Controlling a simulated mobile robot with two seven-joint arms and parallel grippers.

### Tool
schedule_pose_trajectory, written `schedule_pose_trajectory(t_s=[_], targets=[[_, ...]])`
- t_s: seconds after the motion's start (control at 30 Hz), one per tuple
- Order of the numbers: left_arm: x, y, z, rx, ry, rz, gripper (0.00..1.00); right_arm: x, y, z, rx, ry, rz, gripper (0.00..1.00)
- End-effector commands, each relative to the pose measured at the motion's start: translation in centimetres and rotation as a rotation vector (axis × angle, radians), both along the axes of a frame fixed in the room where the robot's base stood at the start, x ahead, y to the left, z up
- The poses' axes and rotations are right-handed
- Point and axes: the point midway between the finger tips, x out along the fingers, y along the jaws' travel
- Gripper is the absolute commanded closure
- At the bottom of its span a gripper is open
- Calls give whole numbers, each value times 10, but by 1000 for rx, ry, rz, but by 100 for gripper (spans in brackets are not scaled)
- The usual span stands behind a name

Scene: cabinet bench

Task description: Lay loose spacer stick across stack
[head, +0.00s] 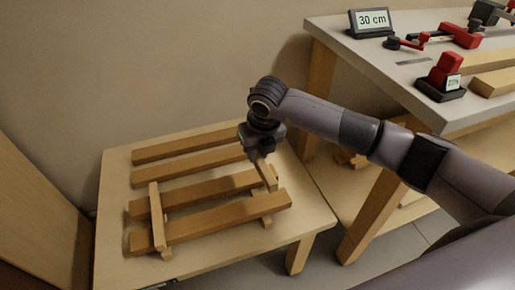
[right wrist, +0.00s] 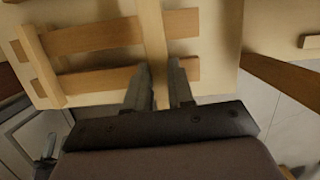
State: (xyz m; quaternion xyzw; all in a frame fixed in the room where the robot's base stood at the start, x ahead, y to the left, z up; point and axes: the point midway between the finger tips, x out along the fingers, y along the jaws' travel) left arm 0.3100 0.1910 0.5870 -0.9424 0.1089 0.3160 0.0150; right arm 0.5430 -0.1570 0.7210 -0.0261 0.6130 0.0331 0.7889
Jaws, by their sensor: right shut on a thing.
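My right gripper (head: 264,152) reaches down over the right part of the stack on the low table (head: 112,268). It is shut on a pale spacer stick (head: 267,174), which lies at or just above the right ends of the two front boards. In the right wrist view the stick (right wrist: 151,30) runs between the fingers of the right gripper (right wrist: 160,85) and crosses the boards. The front board (head: 215,222) and the one behind it (head: 190,195) carry another spacer stick (head: 156,215) across their left part. I cannot tell whether the held stick touches the boards. My left gripper is not in view.
Two more boards (head: 185,148) lie farther back on the low table. The low table's front right corner is clear.

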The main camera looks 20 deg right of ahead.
Motion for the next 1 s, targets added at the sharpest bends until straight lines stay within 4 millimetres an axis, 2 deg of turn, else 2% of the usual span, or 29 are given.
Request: schedule_pose_trajectory(t_s=[0.13, 0.27, 0.7, 1.0], targets=[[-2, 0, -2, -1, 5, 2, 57, 0, 0, 0, 0, 0, 1, 100], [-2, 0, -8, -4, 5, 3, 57, 0, 0, -9, 0, 0, 2, 100], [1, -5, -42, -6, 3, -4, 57, 0, 0, -62, 0, 1, 3, 100], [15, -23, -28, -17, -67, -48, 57, 0, 0, -90, 0, 0, 2, 100]])
